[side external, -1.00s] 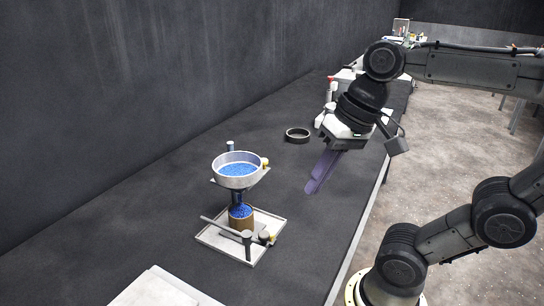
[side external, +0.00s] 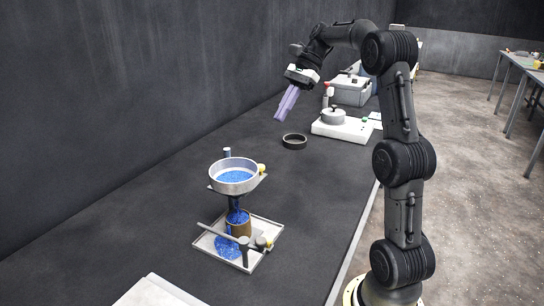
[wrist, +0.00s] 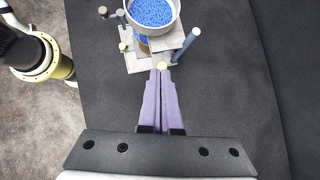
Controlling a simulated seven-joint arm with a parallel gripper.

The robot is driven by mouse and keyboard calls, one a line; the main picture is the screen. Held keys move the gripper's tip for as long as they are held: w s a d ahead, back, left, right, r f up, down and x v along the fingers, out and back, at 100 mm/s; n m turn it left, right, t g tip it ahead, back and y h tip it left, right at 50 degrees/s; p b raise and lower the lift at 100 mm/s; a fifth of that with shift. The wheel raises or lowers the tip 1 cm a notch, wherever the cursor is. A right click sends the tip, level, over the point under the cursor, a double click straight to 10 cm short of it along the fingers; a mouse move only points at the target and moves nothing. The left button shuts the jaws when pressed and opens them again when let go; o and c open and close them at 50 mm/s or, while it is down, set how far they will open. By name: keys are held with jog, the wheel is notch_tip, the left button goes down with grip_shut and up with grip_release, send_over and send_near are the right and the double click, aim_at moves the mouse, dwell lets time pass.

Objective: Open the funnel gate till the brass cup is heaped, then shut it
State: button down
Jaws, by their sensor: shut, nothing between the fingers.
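The metal funnel (side external: 234,187) stands over a white tray, with blue granules (side external: 235,175) in its bowl; it also shows in the wrist view (wrist: 152,12). Below its spout is the brass cup (side external: 243,229), heaped with blue granules. Blue granules run down the cup's left side, and a spilled pile (side external: 229,246) lies on the tray (side external: 265,228). A yellow knob (side external: 262,168) sits beside the funnel; whether the gate is open is unclear. My gripper (side external: 279,117) is shut and empty, raised beyond the funnel; its fingers (wrist: 162,68) point toward the funnel in the wrist view.
A dark ring (side external: 294,141) lies on the bench behind the funnel. A white device (side external: 342,129) and a grey box (side external: 350,92) stand farther back. A pale board (side external: 155,291) is at the front. The dark bench right of the funnel is clear.

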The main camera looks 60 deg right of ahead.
jog(key=s+d+f+m, duration=0.2)
jog(key=d+f, duration=0.2)
jog(key=d, duration=0.3)
jog(key=shift+s+d+f+t, duration=0.2)
jog(key=shift+s+f+t, duration=0.05)
jog(key=shift+t, duration=0.05)
jog(key=w+a+r+x, duration=0.1)
jog(key=a+r+x, duration=0.1)
jog(key=x, duration=1.1)
jog(key=shift+a, duration=0.15)
